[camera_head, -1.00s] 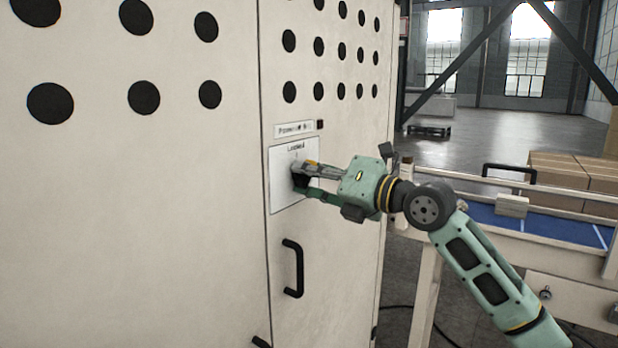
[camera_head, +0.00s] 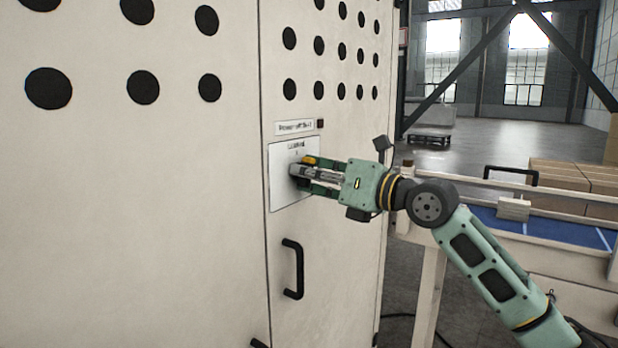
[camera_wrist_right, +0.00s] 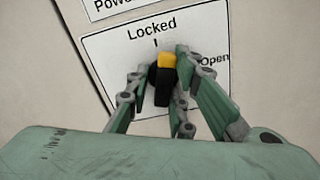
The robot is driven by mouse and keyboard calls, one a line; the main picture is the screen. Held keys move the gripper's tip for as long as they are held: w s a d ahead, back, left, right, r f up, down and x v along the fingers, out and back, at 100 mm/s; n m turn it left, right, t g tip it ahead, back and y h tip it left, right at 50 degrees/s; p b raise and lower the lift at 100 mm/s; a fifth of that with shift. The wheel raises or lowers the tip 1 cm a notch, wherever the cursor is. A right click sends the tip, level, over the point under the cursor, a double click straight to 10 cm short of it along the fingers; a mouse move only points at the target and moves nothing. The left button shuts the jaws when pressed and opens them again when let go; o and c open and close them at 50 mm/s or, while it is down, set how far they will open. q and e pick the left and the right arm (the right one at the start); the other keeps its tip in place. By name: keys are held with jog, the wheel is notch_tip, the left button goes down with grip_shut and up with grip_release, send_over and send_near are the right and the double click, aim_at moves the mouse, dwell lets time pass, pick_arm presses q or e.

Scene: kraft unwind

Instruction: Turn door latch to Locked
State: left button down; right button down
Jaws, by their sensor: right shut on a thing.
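The door latch is a black knob with a yellow end (camera_wrist_right: 166,61), on a white label plate (camera_wrist_right: 110,50) marked "Locked" at the top and "Open" at the right. In the right wrist view its yellow end points up, close to the tick under "Locked". In the head view the plate (camera_head: 279,190) is on the narrow cabinet door, and the fingers cover most of the latch. My right gripper (camera_head: 302,172) is shut on the latch, with fingers on both sides of it in the right wrist view (camera_wrist_right: 165,80). My left gripper is not in view.
A black door handle (camera_head: 298,268) sticks out below the plate. The pale cabinet (camera_head: 150,220) fills the left side. A conveyor with a blue belt (camera_head: 560,230) and cardboard boxes (camera_head: 570,175) stands at the right, behind my right arm.

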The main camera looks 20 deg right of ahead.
jog(key=shift+f, duration=0.1)
jog(key=c, duration=1.5)
grip_release()
jog(key=shift+o, duration=0.3)
jog(key=o, duration=0.5)
jog(key=shift+c, duration=0.2)
jog(key=shift+d, duration=0.1)
jog(key=shift+b+v, duration=1.45)
jog(key=shift+v, duration=1.5)
